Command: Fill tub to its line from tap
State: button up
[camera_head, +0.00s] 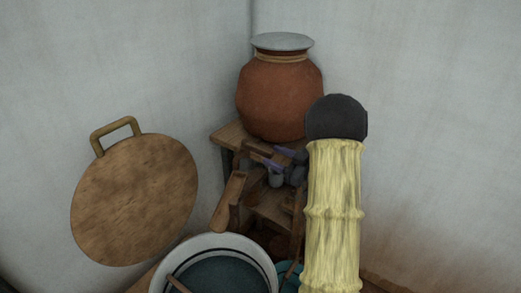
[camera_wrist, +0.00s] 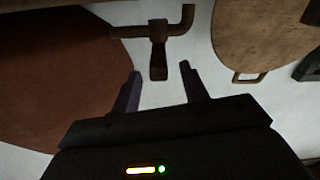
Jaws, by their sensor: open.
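The brown tap (camera_wrist: 178,25) shows in the wrist view, coming off the red-brown clay pot (camera_head: 280,97), with its short handle (camera_wrist: 158,62) pointing toward my gripper (camera_wrist: 160,70). My gripper is open, its two dark fingers either side of the handle's end, with clear gaps; I cannot tell whether the handle is between them in depth. In the head view my gripper (camera_head: 264,158) is just below the pot, and the tap is hard to make out. The white tub (camera_head: 214,239) stands low at the bottom edge, partly cut off. It has dark lines inside and a dark teal inside surface; its level is unclear.
The pot has a grey lid (camera_head: 282,41) and stands on a wooden stand (camera_head: 228,133) in the wall corner. A round wooden board with a handle (camera_head: 135,200) is at the left. A stick (camera_head: 179,285) is in the tub. A teal object (camera_head: 289,272) sits beside it.

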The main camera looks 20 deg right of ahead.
aim_at(261, 151)
jog(key=x, duration=0.6)
jog(key=shift+w, duration=0.1)
grip_shut()
